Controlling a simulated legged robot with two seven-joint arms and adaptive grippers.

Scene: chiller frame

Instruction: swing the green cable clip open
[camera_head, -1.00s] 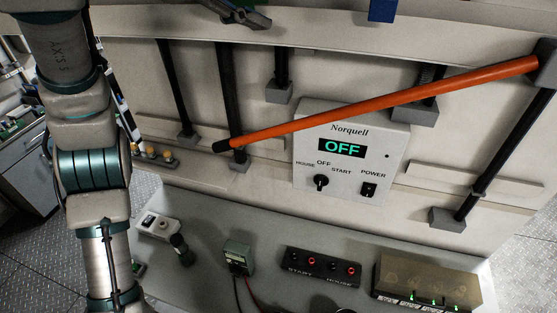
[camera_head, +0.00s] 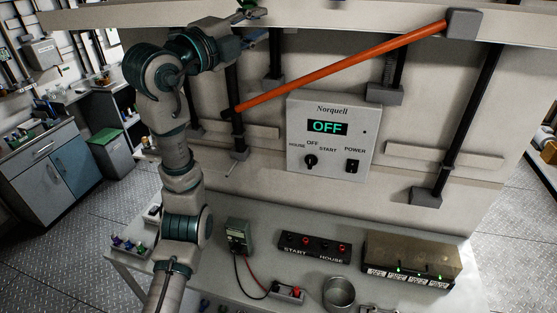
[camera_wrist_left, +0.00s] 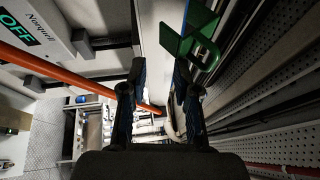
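The green cable clip (camera_wrist_left: 190,42) shows in the left wrist view at the upper right, as a bent green piece with an opening in it. It lies beyond and beside the right-hand finger of my left gripper (camera_wrist_left: 160,75). The two fingers are apart with nothing between them. I cannot tell whether the finger touches the clip. In the head view my left arm reaches up to the top edge of the chiller frame, where the gripper is small and dark. A small greenish piece shows there, too small to make out surely. My right gripper is not in view.
An orange bar (camera_head: 340,68) slants across the frame, its lower end close to my left arm. The Norquell control box (camera_head: 331,140) reads OFF. Below, a bench holds a meter (camera_head: 238,236), a switch block (camera_head: 314,248) and a metal cup (camera_head: 338,293).

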